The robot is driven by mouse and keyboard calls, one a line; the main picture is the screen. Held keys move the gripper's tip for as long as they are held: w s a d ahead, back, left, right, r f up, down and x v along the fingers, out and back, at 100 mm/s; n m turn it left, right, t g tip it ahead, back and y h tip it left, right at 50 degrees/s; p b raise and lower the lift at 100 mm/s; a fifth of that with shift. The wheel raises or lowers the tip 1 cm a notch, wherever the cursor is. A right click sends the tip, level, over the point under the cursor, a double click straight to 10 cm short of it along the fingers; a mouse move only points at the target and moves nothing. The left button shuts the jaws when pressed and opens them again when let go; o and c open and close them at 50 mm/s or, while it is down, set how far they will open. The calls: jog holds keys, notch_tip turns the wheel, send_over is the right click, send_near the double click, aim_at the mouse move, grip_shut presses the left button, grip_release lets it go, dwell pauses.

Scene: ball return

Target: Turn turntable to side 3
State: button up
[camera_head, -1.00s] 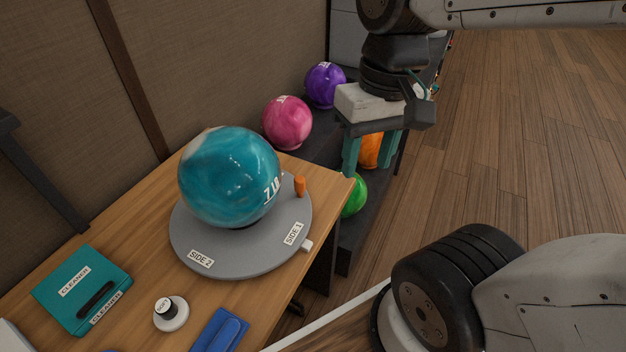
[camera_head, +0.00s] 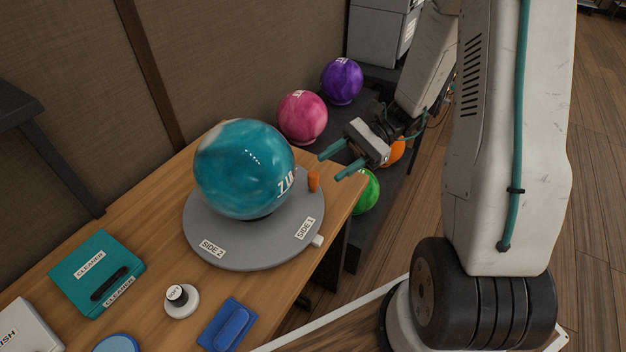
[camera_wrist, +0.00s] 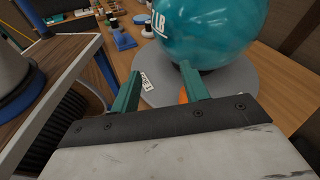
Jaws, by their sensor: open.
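The grey turntable (camera_head: 240,248) lies on the wooden table with a large teal bowling ball (camera_head: 240,165) resting on it. Its rim carries a SIDE 2 label (camera_head: 212,248) at the front and a SIDE 1 label (camera_head: 306,228) at the right. An orange peg (camera_head: 313,181) stands up from the turntable at its right edge. My gripper (camera_head: 337,162) is open and empty, right of and beyond the peg. In the wrist view my open fingers (camera_wrist: 160,92) point toward the turntable (camera_wrist: 228,82); the orange peg (camera_wrist: 184,95) shows partly behind the right finger. No side 3 label shows.
A teal cleaner case (camera_head: 95,272), a small knob on a white base (camera_head: 181,300) and a blue pad (camera_head: 228,324) lie on the table. Pink (camera_head: 302,117), purple (camera_head: 342,80), green (camera_head: 368,192) and orange balls sit on a dark rack beyond the table's right edge.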

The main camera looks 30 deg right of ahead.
aim_at(313, 180)
jog(key=w+d+f+m+t+y, duration=0.1)
jog(key=f+m, duration=0.1)
jog(key=d+f+m+t+y, duration=0.1)
jog(key=f+t, duration=0.1)
jog(key=f, duration=0.1)
jog(key=w+d+f+m+t, duration=0.1)
jog(key=f+m, duration=0.1)
jog(key=shift+w+d+f+m+t+y, duration=0.3)
jog(key=shift+w+f+y, duration=0.05)
jog(key=shift+y, duration=0.05)
jog(key=shift+w+a+f, duration=0.1)
jog(key=shift+a+f, duration=0.05)
jog(key=a, duration=0.4)
jog(key=w+a, duration=0.1)
jog(key=a, duration=0.2)
jog(key=shift+w+a, duration=0.1)
grip_shut()
